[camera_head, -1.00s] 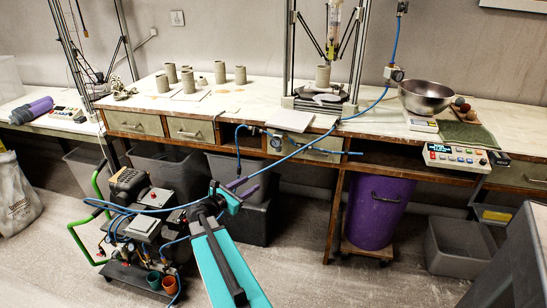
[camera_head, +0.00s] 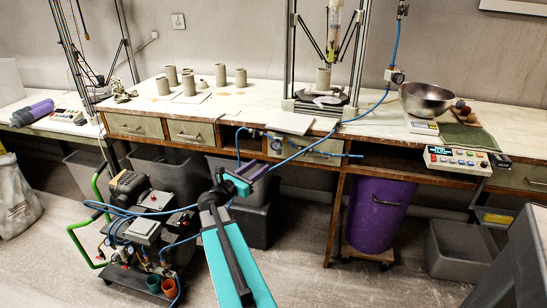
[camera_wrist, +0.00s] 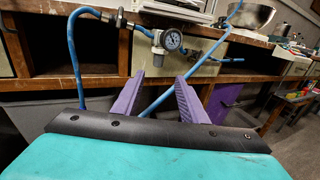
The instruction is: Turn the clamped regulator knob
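The regulator (camera_head: 276,144) with a round gauge is fixed at the front edge of the workbench, with blue hoses on both sides. I cannot make out clearly which part is the knob. My gripper (camera_wrist: 159,76) has two purple fingers spread apart with nothing between them. In the head view my gripper (camera_head: 260,168) is below and left of the regulator, apart from it.
A blue hose loops down left of the regulator (camera_wrist: 75,55); another runs behind my fingers. The workbench (camera_head: 245,100) carries clay cylinders and a steel bowl (camera_head: 427,99). A wheeled cart (camera_head: 140,230) stands left of my arm; a purple bin (camera_head: 378,212) stands under the bench.

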